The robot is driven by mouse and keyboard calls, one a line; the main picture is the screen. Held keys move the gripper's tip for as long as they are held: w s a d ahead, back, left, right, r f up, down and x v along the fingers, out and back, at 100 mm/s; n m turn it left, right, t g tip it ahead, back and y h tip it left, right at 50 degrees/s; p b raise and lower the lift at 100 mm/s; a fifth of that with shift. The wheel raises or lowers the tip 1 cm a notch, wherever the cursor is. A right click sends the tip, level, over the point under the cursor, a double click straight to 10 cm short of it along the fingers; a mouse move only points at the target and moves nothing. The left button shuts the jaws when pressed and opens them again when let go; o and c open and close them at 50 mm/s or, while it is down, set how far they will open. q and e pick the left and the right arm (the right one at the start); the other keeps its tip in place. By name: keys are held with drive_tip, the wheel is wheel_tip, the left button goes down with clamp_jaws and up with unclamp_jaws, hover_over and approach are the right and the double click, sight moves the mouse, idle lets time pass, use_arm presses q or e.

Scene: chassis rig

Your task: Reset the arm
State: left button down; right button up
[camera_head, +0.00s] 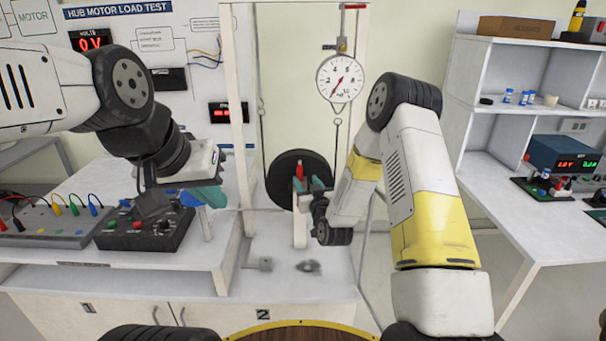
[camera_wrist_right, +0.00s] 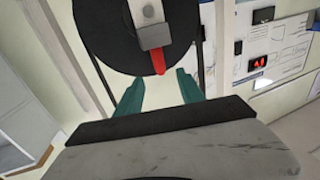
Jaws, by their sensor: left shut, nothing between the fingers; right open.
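My right arm reaches from the right in the head view. My right gripper (camera_head: 312,184) is in front of the black wheel (camera_head: 285,165), beside its red lever (camera_head: 299,171). In the right wrist view the gripper (camera_wrist_right: 159,76) is open with teal fingers apart. The red lever's tip (camera_wrist_right: 158,62) points down toward the gap between them, below a grey block (camera_wrist_right: 153,36) on the wheel (camera_wrist_right: 118,45). Contact cannot be told. My left gripper (camera_head: 207,197) is shut and empty, low over the left bench.
A round dial scale (camera_head: 339,78) hangs from the white frame (camera_head: 241,100). The right bench (camera_head: 500,205) holds a blue meter (camera_head: 565,155).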

drive_tip(key=shift+s+d, duration=0.15)
drive_tip(key=shift+s, duration=0.4)
drive_tip(key=s+d+r+g+h, duration=0.1)
drive_tip(key=s+d+r+g, duration=0.25)
drive_tip(key=r, duration=0.45)
drive_tip(key=s+d+r+g+h, duration=0.1)
drive_tip(key=s+d+r+g, duration=0.15)
drive_tip(key=s+r, duration=0.4)
drive_tip(key=s+d+r+m+g, duration=0.1)
drive_tip(key=s+d+r+g, duration=0.1)
drive_tip(key=s, duration=1.1)
drive_tip(key=s+d+r+m+g, duration=0.1)
drive_tip(key=s+d+r+g, duration=0.2)
drive_tip(key=s, duration=1.1)
drive_tip(key=shift+s+d+r, duration=0.25)
drive_tip(key=shift+d+r, duration=0.1)
drive_tip(key=shift+r, duration=0.3)
